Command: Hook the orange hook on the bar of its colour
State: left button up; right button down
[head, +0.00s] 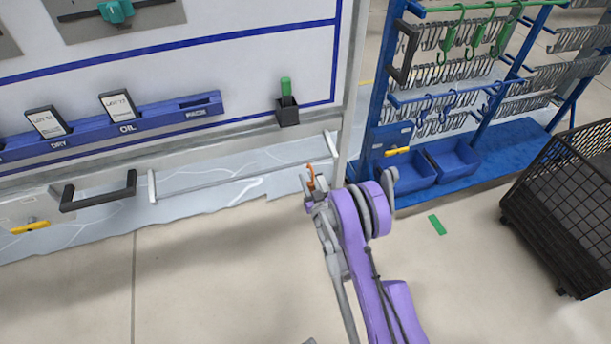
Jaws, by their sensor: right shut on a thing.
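The orange hook (311,176) is small in the head view, at the tip of my right gripper (310,193). The gripper is shut on it and holds it up in front of the grey rail at the lower edge of the white board. Part of the hook is hidden by the fingers. On the blue rack, a green bar (485,6) carries several green hooks (477,36). A lower blue bar (440,96) carries blue hooks (450,99). I cannot make out an orange bar. My left gripper is not in view.
A blue rail (165,116) holds labelled cards on the board, with a green-topped item in a black holder (288,114) beside it. Blue bins (455,158) stand under the rack. A black cart (570,200) is at the right. Floor between is mostly clear, with a green strip (437,224).

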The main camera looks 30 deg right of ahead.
aim_at(312, 188)
jog(key=shift+b+v, duration=0.4)
jog(key=shift+v, duration=1.15)
